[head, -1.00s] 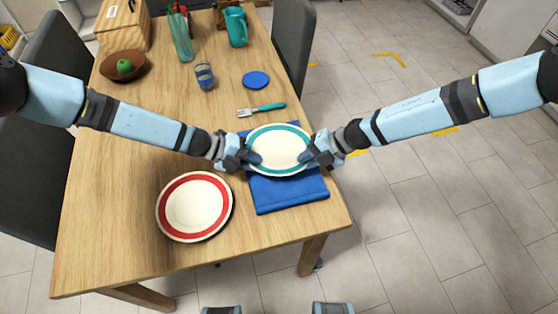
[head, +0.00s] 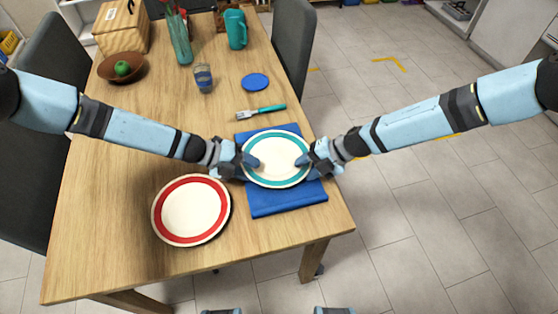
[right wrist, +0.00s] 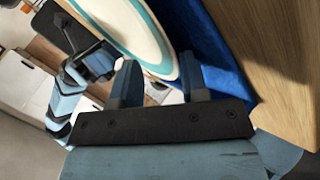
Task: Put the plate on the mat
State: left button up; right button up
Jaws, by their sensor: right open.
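The white plate with a teal ring (head: 277,158) is over the middle of the blue mat (head: 288,203); I cannot tell whether it touches the mat. My left gripper (head: 245,161) is at the plate's left rim, one finger over the top; its jaw gap is hidden. My right gripper (head: 307,160) is at the right rim. In the right wrist view the plate (right wrist: 120,15) has its edge between the open fingers of my right gripper (right wrist: 159,72), and the mat (right wrist: 222,75) lies beside it.
A red-rimmed plate (head: 191,210) lies to the left of the mat. A bowl (head: 121,67), bottle (head: 180,40), jug (head: 236,29) and box (head: 121,27) stand further back.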

pick_arm(q)
jog(key=v, duration=0.6)
jog(key=shift+a+r, duration=0.1)
jog(key=shift+r, duration=0.2)
pick_arm(e)
jog(key=v, duration=1.2)
pick_arm(q)
jog(key=shift+s, duration=0.1)
